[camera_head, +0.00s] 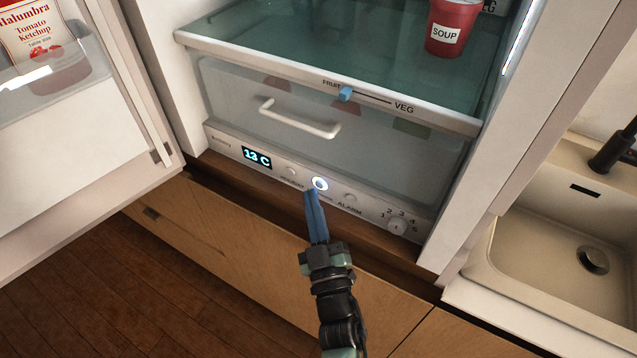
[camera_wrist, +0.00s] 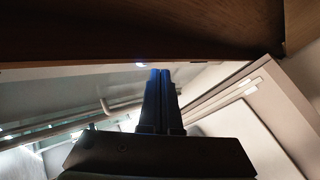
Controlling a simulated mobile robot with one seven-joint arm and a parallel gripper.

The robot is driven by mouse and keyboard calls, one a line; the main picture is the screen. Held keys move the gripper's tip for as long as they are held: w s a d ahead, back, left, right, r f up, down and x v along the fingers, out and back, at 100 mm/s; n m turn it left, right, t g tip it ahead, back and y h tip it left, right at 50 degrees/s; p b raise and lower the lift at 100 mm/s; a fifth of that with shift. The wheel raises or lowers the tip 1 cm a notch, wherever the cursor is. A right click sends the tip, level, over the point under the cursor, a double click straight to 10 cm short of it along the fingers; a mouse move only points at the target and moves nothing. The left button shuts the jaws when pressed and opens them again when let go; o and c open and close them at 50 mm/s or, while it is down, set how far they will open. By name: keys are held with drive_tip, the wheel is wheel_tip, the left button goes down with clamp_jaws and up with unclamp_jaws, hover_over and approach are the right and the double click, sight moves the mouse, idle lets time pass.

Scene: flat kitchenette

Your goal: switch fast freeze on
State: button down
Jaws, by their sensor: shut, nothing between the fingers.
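The fridge stands open, with a control panel (camera_head: 228,149) along its bottom edge. The panel has a display reading 13 C (camera_head: 257,158), a holiday button (camera_head: 291,172), a lit round button (camera_head: 320,184) glowing white-blue, an alarm button (camera_head: 350,197) and a numbered dial (camera_head: 397,227). The label under the lit button is mostly hidden by my fingers. My gripper (camera_head: 311,192) is shut and empty, its blue fingertips just below the lit button; I cannot tell if they touch the panel. In the wrist view my gripper (camera_wrist: 159,71) points at a bright spot (camera_wrist: 140,65) near the panel.
Above the panel is a clear drawer with a white handle (camera_head: 299,118) and a blue fruit/veg slider (camera_head: 345,93). A red soup tub (camera_head: 451,27) stands on the shelf. The open door (camera_head: 88,170) is at left, a sink (camera_head: 560,250) at right.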

drive_tip(key=s+a, duration=0.2)
drive_tip(key=s, duration=0.1)
drive_tip(key=s+a, duration=0.1)
drive_tip(key=s, duration=0.1)
idle(0.6)
idle(0.3)
